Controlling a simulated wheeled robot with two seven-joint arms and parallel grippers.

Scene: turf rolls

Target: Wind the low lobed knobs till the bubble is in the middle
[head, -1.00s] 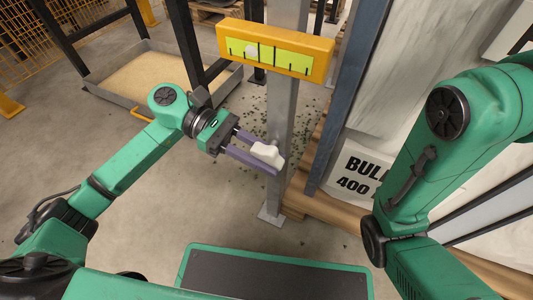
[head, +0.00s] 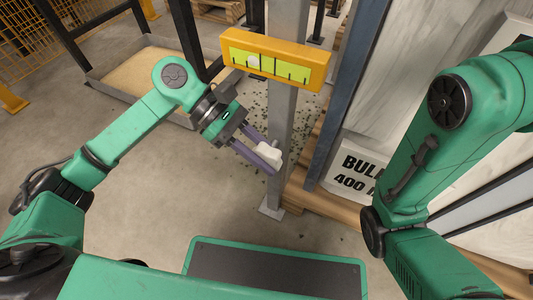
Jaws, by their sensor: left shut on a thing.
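A yellow level (head: 318,72) with a lime window is fixed across the upper part of a grey post (head: 287,110). Its pale bubble (head: 253,63) lies left of the middle, near the left marks of the window. A white lobed knob (head: 267,156) sits on the post below the level. My left gripper (head: 265,158) is shut on this knob, its purple fingers on either side, tilted down to the right. Only one knob shows. My right arm (head: 440,150) stands at the right; its gripper is out of the picture.
A tray of sand (head: 125,78) lies at the back left. A bulk bag with a printed label (head: 355,172) stands on a wooden pallet (head: 318,205) to the right of the post. Dark bits litter the floor around the post.

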